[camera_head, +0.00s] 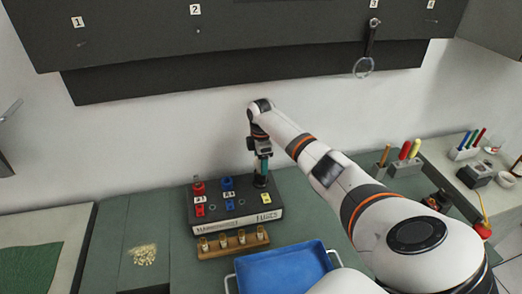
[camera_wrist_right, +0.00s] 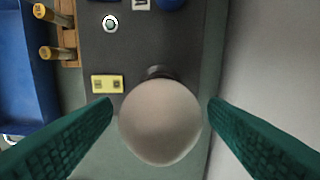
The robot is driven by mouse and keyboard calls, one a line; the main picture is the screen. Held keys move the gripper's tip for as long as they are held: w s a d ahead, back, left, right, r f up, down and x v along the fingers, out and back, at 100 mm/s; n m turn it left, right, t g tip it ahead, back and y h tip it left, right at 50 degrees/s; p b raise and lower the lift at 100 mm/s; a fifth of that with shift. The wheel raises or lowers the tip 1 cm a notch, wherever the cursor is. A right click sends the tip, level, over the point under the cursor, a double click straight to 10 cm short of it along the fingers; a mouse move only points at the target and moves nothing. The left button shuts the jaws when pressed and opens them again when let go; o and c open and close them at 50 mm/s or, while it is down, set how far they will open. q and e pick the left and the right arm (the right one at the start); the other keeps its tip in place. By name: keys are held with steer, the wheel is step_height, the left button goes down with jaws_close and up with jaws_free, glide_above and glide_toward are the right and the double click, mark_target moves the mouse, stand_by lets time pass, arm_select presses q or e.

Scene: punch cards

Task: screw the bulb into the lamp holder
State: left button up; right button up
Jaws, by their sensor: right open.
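The pale round bulb (camera_wrist_right: 160,122) fills the middle of the right wrist view. A dark round lamp holder (camera_wrist_right: 157,72) shows just behind it on the dark box; how far the bulb is seated in it cannot be told. My right gripper (camera_wrist_right: 160,108) is open, with one teal finger on each side of the bulb and gaps showing. In the head view the right gripper (camera_head: 264,168) points down over the back right corner of the dark box (camera_head: 248,220), hiding the bulb. My left gripper is not in view.
The box carries red (camera_head: 198,187) and blue (camera_head: 228,184) parts and yellow labels. A wooden block (camera_head: 232,243) with several cylinders stands in front, beside a blue tray (camera_head: 285,271). Tool stands (camera_head: 403,165) are at right. A dark cabinet (camera_head: 240,50) overhangs the back.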

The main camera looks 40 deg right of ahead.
steer(key=n+b, duration=0.1)
steer(key=n, duration=0.5)
steer(key=shift+n, duration=0.3)
steer(key=n+b, duration=0.1)
steer(key=n, duration=0.4)
steer(key=shift+w+f+n, duration=0.1)
steer(key=shift+n, duration=1.2)
